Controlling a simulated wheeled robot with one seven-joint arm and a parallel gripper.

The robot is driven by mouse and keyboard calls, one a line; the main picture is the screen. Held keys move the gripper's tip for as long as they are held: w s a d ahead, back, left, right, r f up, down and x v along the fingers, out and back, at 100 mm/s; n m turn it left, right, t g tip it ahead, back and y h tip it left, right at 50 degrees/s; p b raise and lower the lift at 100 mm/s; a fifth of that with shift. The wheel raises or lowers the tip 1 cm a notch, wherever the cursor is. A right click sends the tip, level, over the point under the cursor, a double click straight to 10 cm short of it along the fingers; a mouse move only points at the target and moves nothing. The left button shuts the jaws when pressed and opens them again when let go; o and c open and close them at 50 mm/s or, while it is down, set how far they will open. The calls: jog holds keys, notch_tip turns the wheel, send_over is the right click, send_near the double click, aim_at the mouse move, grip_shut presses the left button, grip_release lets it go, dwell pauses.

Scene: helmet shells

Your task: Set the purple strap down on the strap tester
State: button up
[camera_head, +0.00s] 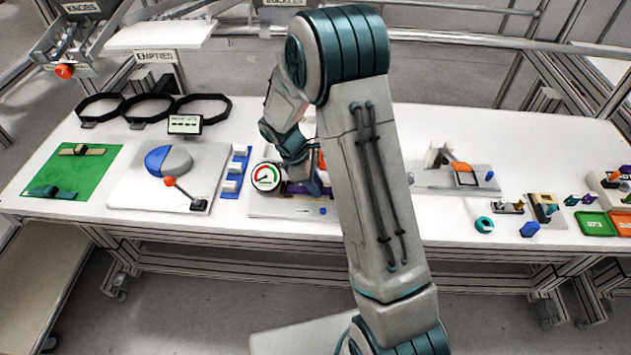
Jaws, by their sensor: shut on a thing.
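My arm reaches across the middle of the bench, and my gripper (308,180) points down over the strap tester (280,208). The tester is a pale base plate with a round red-and-green dial gauge (266,177) at its left and a small blue button at its front right. The purple strap (296,189) shows as a dark purple patch at my gripper, just right of the gauge. My gripper is shut on the strap. The fingertips are small, and my arm hides the tester's right side. I cannot tell whether the strap touches the tester.
Left of the tester stand a blue rack (236,172) with white blocks and a plate with a blue-grey dome (168,161) and red-knobbed lever (184,191). A green mat (97,160) lies far left.

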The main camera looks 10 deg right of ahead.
jog(key=o, duration=1)
jog(key=shift+f, duration=0.1)
jog(key=shift+o, duration=0.2)
jog(key=v, duration=1.4)
jog(key=shift+b, duration=0.35)
